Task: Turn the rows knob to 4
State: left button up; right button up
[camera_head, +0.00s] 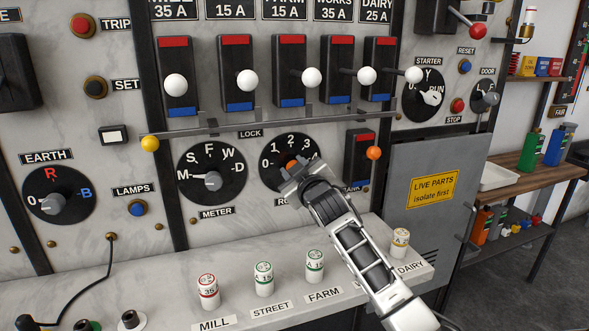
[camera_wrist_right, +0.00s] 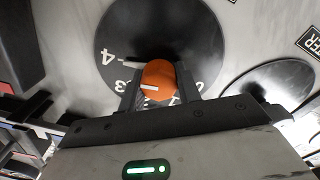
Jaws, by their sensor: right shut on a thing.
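The rows dial (camera_head: 273,176) is a black disc on the marble panel, with white figures 0, 1, 2 and 3 showing in the head view. My right gripper (camera_head: 291,170) covers its lower right part and part of the label below. The gripper is shut on the orange rows knob (camera_head: 291,162), one finger on each side. In the right wrist view the knob (camera_wrist_right: 158,76) sits between the fingers (camera_wrist_right: 160,88). Its white mark points left, roughly toward the 3; the 4 (camera_wrist_right: 108,57) shows clear, farther up. My left gripper is out of view.
The meter dial (camera_head: 211,174) is left of the rows dial. A lock bar (camera_head: 250,128) runs above, and an orange-knobbed switch (camera_head: 358,157) stands close right. Several fuses, such as the FARM one (camera_head: 315,266), stand on the ledge (camera_head: 130,290) below.

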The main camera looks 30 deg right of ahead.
jog(key=o, duration=1)
jog(key=shift+c, duration=0.2)
jog(key=b+v, duration=0.2)
jog(key=v, duration=1.4)
jog(key=shift+d, duration=0.1)
